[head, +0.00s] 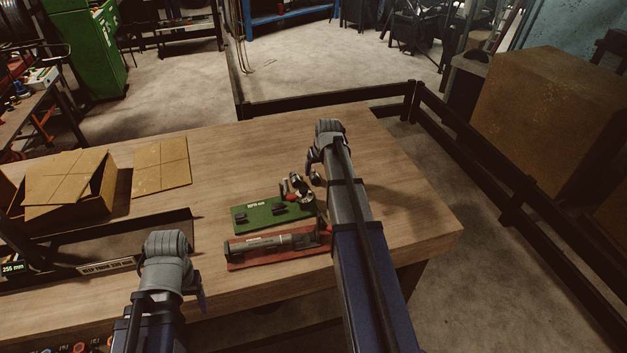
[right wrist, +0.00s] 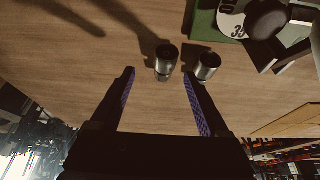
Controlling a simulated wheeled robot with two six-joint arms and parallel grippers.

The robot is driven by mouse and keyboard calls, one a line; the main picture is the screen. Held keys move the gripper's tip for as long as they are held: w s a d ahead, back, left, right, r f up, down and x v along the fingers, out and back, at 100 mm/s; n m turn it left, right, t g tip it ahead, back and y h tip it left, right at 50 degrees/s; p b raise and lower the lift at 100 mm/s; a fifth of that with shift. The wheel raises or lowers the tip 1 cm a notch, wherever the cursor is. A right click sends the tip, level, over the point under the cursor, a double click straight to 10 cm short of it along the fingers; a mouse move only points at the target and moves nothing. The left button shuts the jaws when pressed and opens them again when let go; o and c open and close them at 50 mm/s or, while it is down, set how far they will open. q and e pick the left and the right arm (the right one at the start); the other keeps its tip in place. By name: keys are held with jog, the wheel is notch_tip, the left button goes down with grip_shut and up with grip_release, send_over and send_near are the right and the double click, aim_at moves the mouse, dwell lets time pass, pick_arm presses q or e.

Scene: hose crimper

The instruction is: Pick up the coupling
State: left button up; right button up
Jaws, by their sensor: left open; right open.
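Two short metal cylinders that look like couplings stand on the wooden table in the right wrist view: one (right wrist: 166,62) just beyond the gap between my right fingertips, the other (right wrist: 207,67) beside it, just past the right-hand finger. I cannot tell which one is the coupling meant. In the head view small metal pieces (head: 315,177) show beside my right gripper (head: 309,161). My right gripper (right wrist: 159,74) is open and empty, its two blue-padded fingers reaching towards the cylinders. My left gripper (head: 201,293) is open near the table's front edge, away from them; its fingers are mostly hidden.
A green board (head: 262,218) with dark pieces lies left of my right arm. A red tray (head: 236,264) with a grey cylindrical tool (head: 270,245) is in front of it. An open cardboard box (head: 99,199) and flat cardboard (head: 161,166) lie left. The table's back middle is clear.

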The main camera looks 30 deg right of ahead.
aim_at(314, 174)
jog(key=shift+w+a+b+x, duration=0.1)
jog(key=shift+w+b+x, duration=0.1)
jog(key=shift+b+x, duration=1.05)
jog(key=shift+w+a+b+x, duration=0.1)
jog(key=shift+w+b+x, duration=0.05)
jog(key=shift+b+x, duration=1.1)
jog(key=shift+r, duration=0.1)
jog(key=shift+a, duration=0.1)
grip_shut()
